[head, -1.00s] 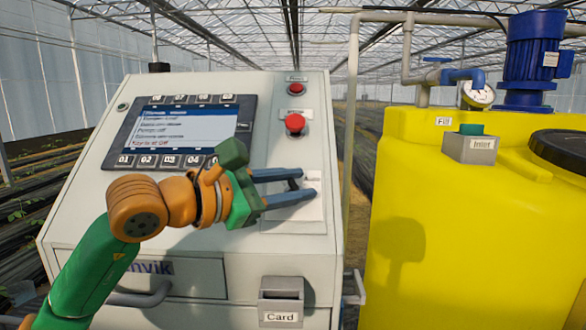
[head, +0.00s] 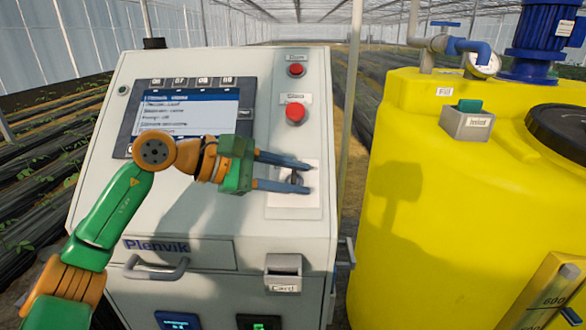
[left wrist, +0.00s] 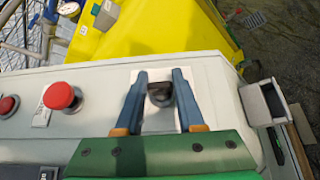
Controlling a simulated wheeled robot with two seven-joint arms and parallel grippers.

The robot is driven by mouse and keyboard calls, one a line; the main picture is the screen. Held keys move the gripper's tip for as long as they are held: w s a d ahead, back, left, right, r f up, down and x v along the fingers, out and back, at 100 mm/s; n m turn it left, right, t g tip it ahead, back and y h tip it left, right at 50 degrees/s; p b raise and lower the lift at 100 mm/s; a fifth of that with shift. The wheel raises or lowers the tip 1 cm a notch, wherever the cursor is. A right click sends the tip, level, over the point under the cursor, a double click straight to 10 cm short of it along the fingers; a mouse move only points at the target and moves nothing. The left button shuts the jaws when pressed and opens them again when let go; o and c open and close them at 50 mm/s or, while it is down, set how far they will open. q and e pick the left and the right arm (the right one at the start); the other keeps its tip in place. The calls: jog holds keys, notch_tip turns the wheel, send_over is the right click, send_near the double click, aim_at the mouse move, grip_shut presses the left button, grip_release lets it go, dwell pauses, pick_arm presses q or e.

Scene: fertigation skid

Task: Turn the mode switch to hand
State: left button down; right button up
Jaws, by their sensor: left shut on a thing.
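The mode switch is a dark knob on a pale square plate (head: 283,205) at the right of the sloped control panel. Its knob (head: 295,178) is partly hidden by my fingers in the head view. The left wrist view shows the knob (left wrist: 159,93) between the two blue fingers. My left gripper (head: 307,177) is shut on this knob, one finger on each side. It also shows in the left wrist view (left wrist: 160,80). The plate's lettering is not readable, so I cannot tell which position the knob points to. My right gripper is out of view.
Two red buttons, upper (head: 296,70) and lower (head: 295,113), sit above the switch. A display (head: 188,112) is partly behind my left arm. A card holder (head: 283,270) and drawer handle (head: 155,270) are below. A yellow tank (head: 420,215) stands to the right.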

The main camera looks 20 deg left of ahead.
pick_arm(q)
jog(key=shift+f, duration=0.1)
jog(key=c, duration=0.7)
grip_release()
jog(key=shift+c, duration=0.2)
jog(key=shift+o, duration=1.1)
jog(key=shift+w+d, duration=0.1)
jog(key=b+v, duration=0.2)
jog(key=v, duration=0.5)
